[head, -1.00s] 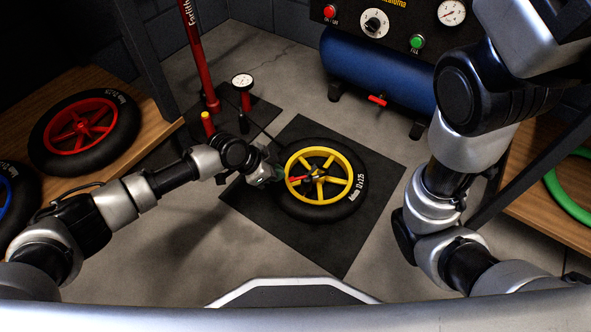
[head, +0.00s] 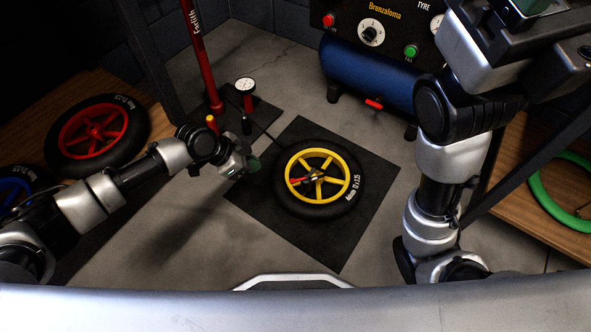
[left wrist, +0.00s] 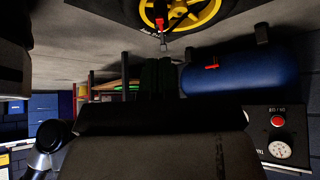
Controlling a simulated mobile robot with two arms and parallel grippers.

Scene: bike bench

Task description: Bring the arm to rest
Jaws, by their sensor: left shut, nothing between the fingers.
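My left arm comes in from the left in the head view. Its gripper (head: 250,165) is shut and empty, in the air just left of the wheel and apart from it. The wheel (head: 341,208) has a black tyre and a yellow rim and lies flat on a dark mat (head: 338,251). A small red and dark part sits at its hub. In the left wrist view the dark gripper fingers (left wrist: 158,78) are together, and part of the yellow rim (left wrist: 203,12) shows at the top. My right arm stands at the right; its gripper is outside the view.
A red floor pump (head: 203,60) with a gauge (head: 245,85) stands behind the mat. A blue compressor (head: 365,72) is at the back. A wooden shelf at left holds a red-rimmed wheel (head: 60,145) and a blue-rimmed one. A green ring (head: 550,200) lies at right.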

